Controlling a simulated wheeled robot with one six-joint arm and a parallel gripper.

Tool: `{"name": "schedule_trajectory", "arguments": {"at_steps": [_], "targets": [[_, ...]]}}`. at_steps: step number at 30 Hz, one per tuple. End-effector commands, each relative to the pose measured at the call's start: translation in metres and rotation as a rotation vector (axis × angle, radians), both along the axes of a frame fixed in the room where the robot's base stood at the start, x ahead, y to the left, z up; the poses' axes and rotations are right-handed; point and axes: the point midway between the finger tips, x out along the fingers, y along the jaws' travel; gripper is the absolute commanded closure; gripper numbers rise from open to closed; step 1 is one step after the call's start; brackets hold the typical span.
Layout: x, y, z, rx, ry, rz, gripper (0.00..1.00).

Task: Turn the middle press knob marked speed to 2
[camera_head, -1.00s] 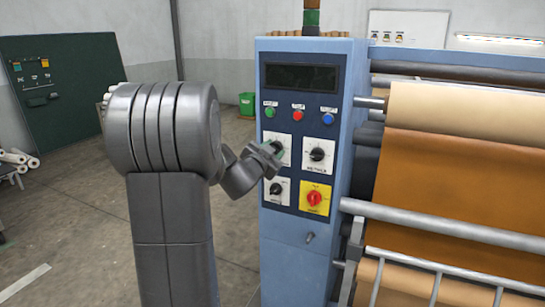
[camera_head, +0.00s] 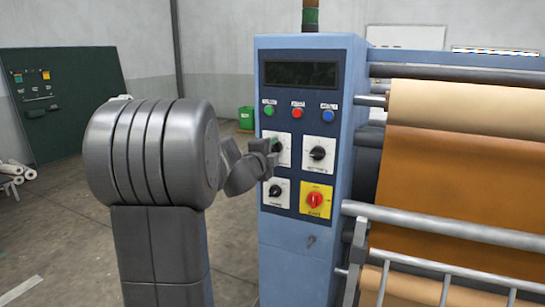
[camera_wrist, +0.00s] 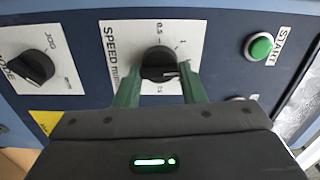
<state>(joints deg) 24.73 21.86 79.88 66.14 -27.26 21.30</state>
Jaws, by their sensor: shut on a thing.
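The speed knob (camera_wrist: 160,64) is black and sits on a white plate (camera_wrist: 115,38) printed SPEED in the wrist view, where the lettering runs sideways. The green fingers of my gripper (camera_wrist: 160,78) stand on both sides of the knob and are shut on it. In the head view my gripper (camera_head: 270,149) is at the upper left dial of the press panel and hides most of that knob. The white plate (camera_head: 286,154) shows partly beside it. Some scale marks show around the knob, but I cannot read its setting surely.
A second black knob (camera_head: 318,153) is to the right, another (camera_head: 275,190) is below, and a red switch on yellow (camera_head: 315,200) is below right. Green, red and blue buttons (camera_head: 298,113) are above. The leather roll (camera_head: 450,170) is right of the panel.

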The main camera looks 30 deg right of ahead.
Motion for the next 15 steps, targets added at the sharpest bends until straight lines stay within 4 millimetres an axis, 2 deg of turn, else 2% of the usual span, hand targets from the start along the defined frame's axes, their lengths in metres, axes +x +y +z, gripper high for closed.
{"name": "schedule_trajectory", "arguments": {"at_steps": [15], "targets": [[-0.0002,-0.0002,-0.0055,0.316,-0.370,-0.001,0.86]]}}
